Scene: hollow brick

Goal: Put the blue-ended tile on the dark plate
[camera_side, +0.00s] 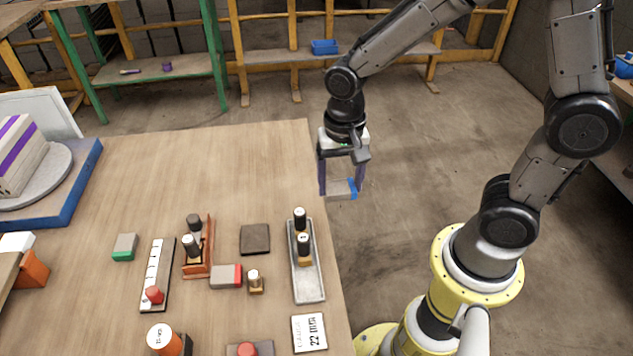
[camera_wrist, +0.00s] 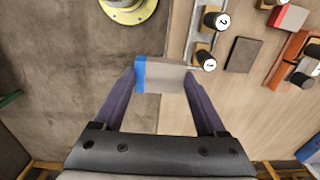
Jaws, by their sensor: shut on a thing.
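The blue-ended tile (camera_side: 341,187) is a grey block with one blue end. My gripper (camera_side: 341,180) is shut on it and holds it in the air near the table's right edge. In the wrist view the tile (camera_wrist: 162,75) sits between the two purple fingers of my gripper (camera_wrist: 160,82), blue end to the left. The dark plate (camera_side: 255,239) is a flat brown square lying bare on the table, left of the metal tray. It also shows in the wrist view (camera_wrist: 243,55), to the right of the tile and apart from it.
A metal tray (camera_side: 309,286) with two black-topped stamps stands right of the plate. A red-ended tile (camera_side: 226,276) and a small stamp (camera_side: 255,282) lie in front of it. An orange holder (camera_side: 207,262) stands left; a green-ended tile (camera_side: 125,246) lies farther left. The table's back middle is clear.

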